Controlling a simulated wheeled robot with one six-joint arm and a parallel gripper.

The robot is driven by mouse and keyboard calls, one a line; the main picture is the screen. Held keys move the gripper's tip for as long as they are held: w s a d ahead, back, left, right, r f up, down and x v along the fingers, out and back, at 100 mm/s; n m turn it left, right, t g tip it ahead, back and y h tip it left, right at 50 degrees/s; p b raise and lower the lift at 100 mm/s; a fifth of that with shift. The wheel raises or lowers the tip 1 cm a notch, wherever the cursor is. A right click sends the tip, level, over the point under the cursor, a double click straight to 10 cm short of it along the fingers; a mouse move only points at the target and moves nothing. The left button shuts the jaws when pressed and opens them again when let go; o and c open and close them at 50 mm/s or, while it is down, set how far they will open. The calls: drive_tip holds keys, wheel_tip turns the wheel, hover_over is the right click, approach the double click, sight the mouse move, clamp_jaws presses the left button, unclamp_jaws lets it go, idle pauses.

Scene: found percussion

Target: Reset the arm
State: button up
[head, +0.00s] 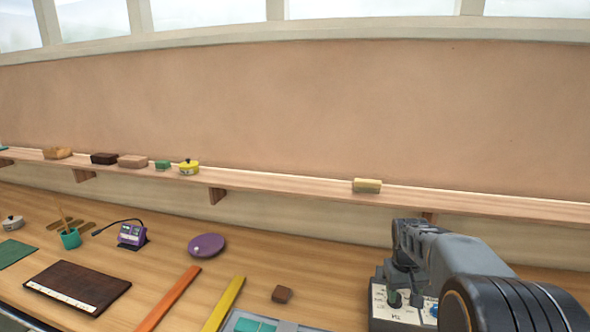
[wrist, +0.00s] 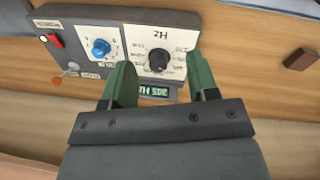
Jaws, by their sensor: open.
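My gripper (wrist: 160,85) is open, with its two green fingertips apart and nothing visible between them but part of a grey control box. In the wrist view the control box (wrist: 105,32) lies beyond the fingertips, with a black knob marked Hz, a blue knob, a red switch and a lit green display. I cannot tell whether the fingers touch it. In the head view my arm reaches in from the lower right, and its gripper end (head: 395,296) is over the control box (head: 378,312), which is mostly hidden behind the arm.
A brown block (head: 282,294) lies left of the box, with yellow (head: 224,304) and orange (head: 170,298) bars beyond.

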drive_tip(key=s+a+r+t, duration=0.2)
drive_tip(key=s+a, duration=0.3)
drive_tip(key=s, duration=0.3)
drive_tip(key=s+a+r+t+y, duration=0.1)
drive_tip(key=s+a+r+t, duration=0.1)
drive_tip(key=s+a, duration=0.3)
drive_tip(key=shift+s+a+r+t, duration=0.3)
drive_tip(key=shift+s+a+t, duration=0.1)
drive_tip(key=shift+s, duration=1.65)
